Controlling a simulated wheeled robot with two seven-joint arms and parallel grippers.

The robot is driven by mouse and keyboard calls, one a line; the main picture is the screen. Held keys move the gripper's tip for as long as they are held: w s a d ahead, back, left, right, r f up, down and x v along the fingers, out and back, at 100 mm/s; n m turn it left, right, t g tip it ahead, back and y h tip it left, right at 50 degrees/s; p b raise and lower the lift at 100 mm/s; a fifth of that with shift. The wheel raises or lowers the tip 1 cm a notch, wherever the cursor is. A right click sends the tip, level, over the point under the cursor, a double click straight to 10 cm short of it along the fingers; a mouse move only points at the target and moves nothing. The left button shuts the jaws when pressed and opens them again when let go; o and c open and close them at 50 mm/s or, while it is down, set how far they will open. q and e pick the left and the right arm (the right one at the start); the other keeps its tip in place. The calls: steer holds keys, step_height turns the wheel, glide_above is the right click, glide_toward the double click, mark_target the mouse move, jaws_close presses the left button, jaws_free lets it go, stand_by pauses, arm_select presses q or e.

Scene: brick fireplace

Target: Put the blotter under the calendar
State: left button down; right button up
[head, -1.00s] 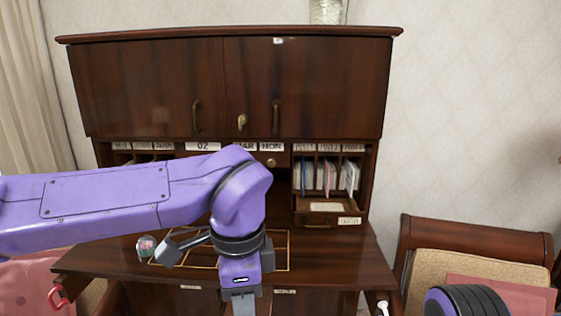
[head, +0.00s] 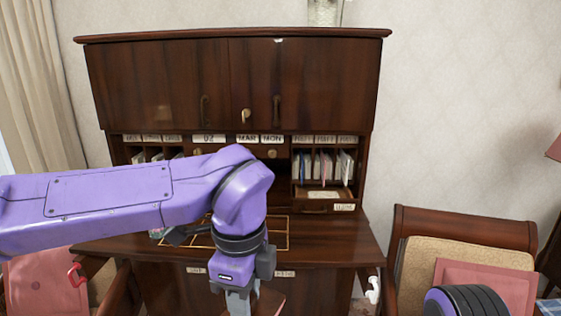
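The calendar (head: 247,139) is a row of white cards reading "02", "MAR" and "MON" across the shelf front of the dark wooden desk (head: 330,240). I cannot pick out the blotter for sure. A reddish-brown wooden piece (head: 271,303) shows at the bottom edge beside my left gripper, and I cannot tell what it is or whether it is held. My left gripper (head: 238,304) points down in front of the desk's front edge, its fingertips cut off by the picture edge. My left arm hides much of the writing surface and the shelf below the calendar. My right gripper is out of view.
Pigeonholes with papers (head: 325,165) stand right of the calendar, above a small open drawer (head: 323,195). Gold lines (head: 280,232) outline a rectangle on the desktop.

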arm_select(q)
steer(key=m, duration=0.3)
steer(key=shift+s+d+r, duration=0.1)
steer(key=shift+s, duration=0.05)
steer(key=m, duration=0.5)
steer(key=shift+w+d, duration=0.1)
steer(key=shift+w, duration=0.25)
steer(key=m, duration=0.4)
steer(key=w+f+m, duration=0.1)
steer(key=m, duration=0.1)
steer(key=shift+w+f, duration=0.1)
steer(key=m, duration=0.3)
steer(key=f+m, duration=0.1)
steer(key=m, duration=0.1)
steer(key=shift+w+a+m, duration=0.3)
steer(key=shift+w+a, duration=0.05)
steer(key=shift+w, duration=0.05)
steer(key=w+a+f+m+b, duration=0.2)
steer(key=a+f+m, duration=0.5)
steer(key=f+m, duration=0.5)
steer(key=w+a+f+m+b, duration=0.2)
steer(key=a+f+m+b, duration=0.2)
steer(key=a+f+m, duration=0.3)
step_height(320, 180, down, 5)
steer(key=m, duration=1.2)
steer(key=shift+w+m+b, duration=0.2)
steer(key=shift+m+b, duration=0.1)
